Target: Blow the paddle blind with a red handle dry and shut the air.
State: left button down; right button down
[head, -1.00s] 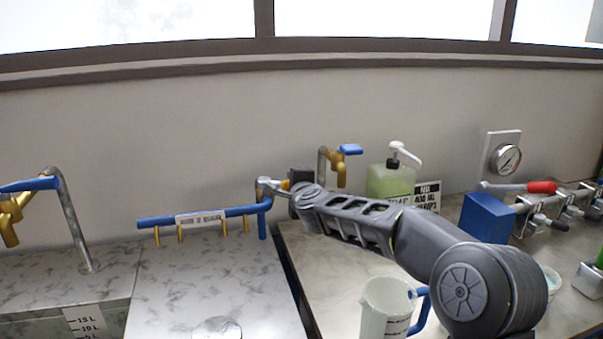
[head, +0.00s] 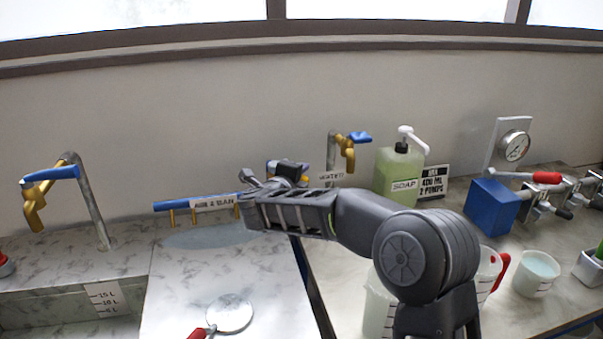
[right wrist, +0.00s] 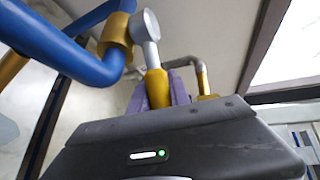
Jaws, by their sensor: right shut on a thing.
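The paddle blind, a pale round disc (head: 230,314) with a red handle (head: 198,333), lies on the marbled worktop at the bottom of the head view. The blue air bar (head: 180,205) with brass nozzles stands behind it, and a bluish oval patch (head: 212,237) shows on the worktop under the nozzles. My right gripper (head: 286,174) is at the bar's right end. In the right wrist view its purple fingers are shut around the yellow grip (right wrist: 157,88) of a silver-headed lever (right wrist: 145,25) beside the blue pipe (right wrist: 70,55). My left gripper is out of view.
A basin with a blue-handled tap (head: 50,178) is at left. A second tap (head: 346,145), a soap bottle (head: 398,172), a blue block (head: 492,207) and a pressure gauge (head: 515,147) line the back. Cups and a jug stand at right, partly behind my right arm.

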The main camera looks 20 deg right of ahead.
jog(key=shift+f, duration=0.1)
jog(key=c, duration=1.2)
grip_release()
jog(key=b+v, duration=0.1)
jog(key=v, duration=0.6)
jog(key=shift+s+a+b, duration=0.25)
jog(key=shift+b, duration=0.1)
